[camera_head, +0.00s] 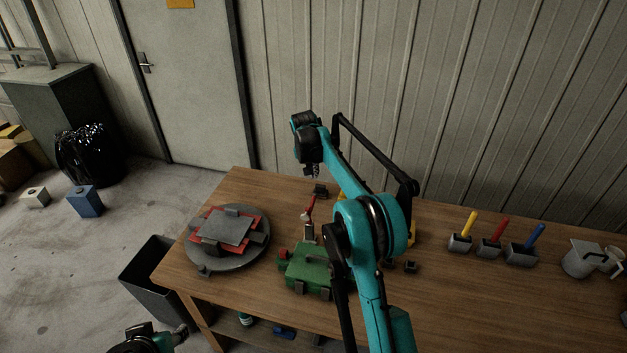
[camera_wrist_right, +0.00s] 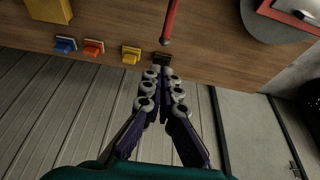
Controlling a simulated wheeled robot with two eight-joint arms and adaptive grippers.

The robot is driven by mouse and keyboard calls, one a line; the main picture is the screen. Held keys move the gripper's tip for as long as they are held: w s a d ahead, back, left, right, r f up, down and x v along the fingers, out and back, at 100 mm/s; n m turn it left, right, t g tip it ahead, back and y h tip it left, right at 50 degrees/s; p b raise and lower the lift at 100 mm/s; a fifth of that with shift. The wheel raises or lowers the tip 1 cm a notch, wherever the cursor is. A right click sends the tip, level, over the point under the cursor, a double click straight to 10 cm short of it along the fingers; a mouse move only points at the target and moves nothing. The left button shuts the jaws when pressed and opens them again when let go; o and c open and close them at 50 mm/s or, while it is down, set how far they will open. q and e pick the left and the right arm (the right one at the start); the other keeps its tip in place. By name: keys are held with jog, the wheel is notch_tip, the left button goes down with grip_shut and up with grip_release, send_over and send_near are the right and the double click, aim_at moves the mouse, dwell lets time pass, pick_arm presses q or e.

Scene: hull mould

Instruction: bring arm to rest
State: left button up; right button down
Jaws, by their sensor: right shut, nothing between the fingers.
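My right arm (camera_head: 372,265) rises from the bottom of the head view and bends back over the workbench (camera_head: 470,300). Its gripper (camera_head: 313,172) hangs above the bench's back edge, fingers pointing down. In the right wrist view the fingers (camera_wrist_right: 163,74) are together and hold nothing. A small black block (camera_wrist_right: 163,58) appears just beyond the fingertips; I cannot tell the gap. A red-handled tool (camera_head: 310,208) is near the gripper. Part of my left arm (camera_head: 150,343) shows at the bottom left; its gripper cannot be made out clearly.
A round grey turntable (camera_head: 204,270) with red and grey plates is on the bench's left. A green mould (camera_head: 305,268) is beside my right arm. Yellow, red and blue-handled tools (camera_head: 492,242) and a grey jug (camera_head: 580,258) stand to the right. A dark bin (camera_head: 160,285) is left of the bench.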

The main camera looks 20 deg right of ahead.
jog(key=shift+v, duration=1.05)
jog(key=shift+w+a, duration=0.1)
jog(key=shift+w, duration=0.05)
